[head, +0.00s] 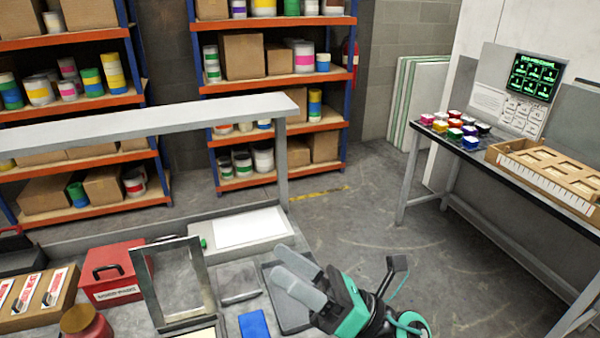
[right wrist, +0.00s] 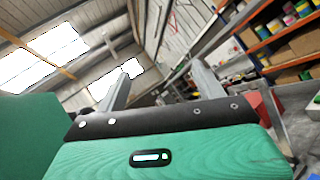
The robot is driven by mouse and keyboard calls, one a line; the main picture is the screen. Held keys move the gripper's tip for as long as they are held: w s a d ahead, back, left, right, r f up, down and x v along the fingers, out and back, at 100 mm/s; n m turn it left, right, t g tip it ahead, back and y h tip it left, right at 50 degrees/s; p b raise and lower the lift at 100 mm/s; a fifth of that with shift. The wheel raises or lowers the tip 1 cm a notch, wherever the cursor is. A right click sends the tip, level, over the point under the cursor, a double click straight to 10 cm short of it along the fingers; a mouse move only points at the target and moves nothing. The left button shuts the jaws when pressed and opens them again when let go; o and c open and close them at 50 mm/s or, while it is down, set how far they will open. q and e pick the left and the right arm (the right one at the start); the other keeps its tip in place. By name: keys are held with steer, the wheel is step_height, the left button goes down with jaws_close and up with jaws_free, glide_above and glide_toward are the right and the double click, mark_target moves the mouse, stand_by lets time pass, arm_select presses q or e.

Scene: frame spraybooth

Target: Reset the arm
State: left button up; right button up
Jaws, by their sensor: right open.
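My right gripper (head: 290,274) shows at the bottom middle of the head view, with grey fingers and a green body. It points up and to the left, above the front part of the workbench. In the right wrist view its two fingers (right wrist: 155,88) stand apart with nothing between them. The wrist camera looks up towards the roof and the shelves, so the gripper is tilted upward. My left gripper does not show in either view.
A metal frame (head: 143,285) stands upright on the bench near my right gripper. A red box (head: 112,284), a blue block (head: 254,325) and a white sheet (head: 250,227) lie around it. A side table (head: 470,157) with paint pots and a wooden tray (head: 548,172) stands at right. Open floor lies between.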

steer(key=w+d+f+m+t+h, duration=0.35)
steer(key=d+m+t+h, duration=0.35)
steer(key=m, duration=0.6)
steer(key=w+d+f+m+t+h, duration=0.3)
steer(key=w+d+m+t+h, duration=0.2)
steer(key=m+t+h, duration=0.5)
steer(key=s+d+f+m+g+h, duration=0.25)
steer(key=d+f+m+g, duration=0.25)
steer(key=f+m, duration=0.25)
steer(key=s+d+f+m+g+h, duration=0.2)
steer(key=d+f+m+g+h, duration=0.3)
steer(key=f, duration=0.4)
steer(key=s+d+f+m+g+y, duration=0.1)
steer(key=s+d+f+m+g, duration=0.1)
steer(key=s+f+m+g, duration=0.95)
steer(key=s+f+n, duration=0.3)
steer(key=f, duration=1.3)
steer(key=s+f+n, duration=0.2)
steer(key=s+f, duration=0.1)
steer(key=f, duration=1.3)
steer(key=s+d+f+g, duration=0.1)
steer(key=s+d+f, duration=0.2)
steer(key=s+f, duration=1.6)
steer(key=shift+d+f, duration=0.2)
steer(key=shift+f, duration=0.45)
